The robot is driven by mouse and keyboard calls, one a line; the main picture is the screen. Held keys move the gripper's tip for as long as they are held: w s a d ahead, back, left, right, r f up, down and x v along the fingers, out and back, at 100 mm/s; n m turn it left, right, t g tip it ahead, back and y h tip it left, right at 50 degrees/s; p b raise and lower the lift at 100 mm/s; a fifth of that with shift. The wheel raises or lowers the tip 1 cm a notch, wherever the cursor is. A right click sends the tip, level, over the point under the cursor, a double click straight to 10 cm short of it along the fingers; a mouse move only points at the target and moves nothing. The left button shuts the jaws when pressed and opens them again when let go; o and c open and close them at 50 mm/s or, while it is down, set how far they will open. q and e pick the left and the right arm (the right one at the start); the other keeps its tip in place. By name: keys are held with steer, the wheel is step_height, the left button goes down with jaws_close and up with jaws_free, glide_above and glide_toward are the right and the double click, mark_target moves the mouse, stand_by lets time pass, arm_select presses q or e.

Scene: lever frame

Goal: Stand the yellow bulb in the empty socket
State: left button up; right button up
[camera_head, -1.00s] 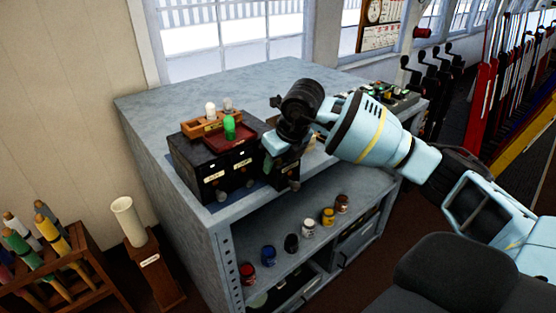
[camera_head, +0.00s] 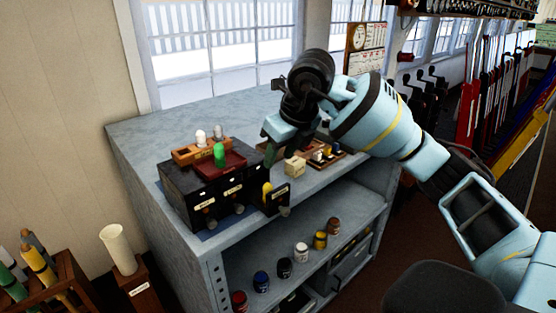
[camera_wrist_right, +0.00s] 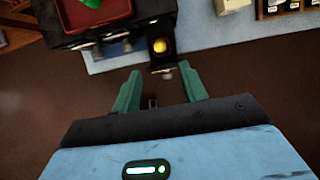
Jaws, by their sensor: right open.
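The yellow bulb (camera_head: 267,188) lies in a pulled-out drawer (camera_head: 278,198) at the right end of the black cabinet (camera_head: 188,196). In the right wrist view the yellow bulb (camera_wrist_right: 160,46) shows just beyond my fingertips. My right gripper (camera_head: 270,152) is open and empty, above and behind the drawer in the head view; its two teal fingers (camera_wrist_right: 158,82) are spread apart. A wooden holder (camera_head: 184,155) on the cabinet carries a white bulb (camera_head: 200,137) and a greyish bulb (camera_head: 219,131). I cannot make out the empty socket. My left gripper is out of view.
A cream block (camera_head: 295,166) and a wooden tray of small items (camera_head: 330,158) are to the right.

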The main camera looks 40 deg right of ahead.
steer(key=shift+a, duration=0.1)
steer(key=s+a+f+m+y, duration=0.25)
steer(key=a+f+y, duration=0.3)
steer(key=a, duration=0.35)
steer(key=s+a+f+m+y, duration=0.1)
steer(key=s+a+f+y, duration=0.3)
steer(key=a+y, duration=0.4)
steer(key=s+a+f+m+y, duration=0.1)
steer(key=s+a+f+y, duration=0.35)
steer(key=a, duration=0.55)
steer(key=s+d+f+m+t+h, duration=0.35)
steer(key=f+m+t+h, duration=0.2)
steer(key=f+m, duration=0.55)
steer(key=s+d+f+m+t+h, duration=0.2)
steer(key=d+f+m+t+h, duration=0.45)
steer(key=m, duration=0.65)
steer(key=s+d+f+m+g+h, duration=0.1)
steer(key=s+f+m+g+h, duration=0.1)
steer(key=s+f, duration=0.5)
steer(key=s+f+m+g+h, duration=0.2)
steer(key=s+f+m+g, duration=0.2)
steer(key=s, duration=0.9)
step_height(320, 180, down, 4)
steer(key=g, duration=0.2)
steer(key=shift+d+f+g, duration=0.15)
steer(key=shift+d+g, duration=0.2)
steer(key=shift+g, duration=0.05)
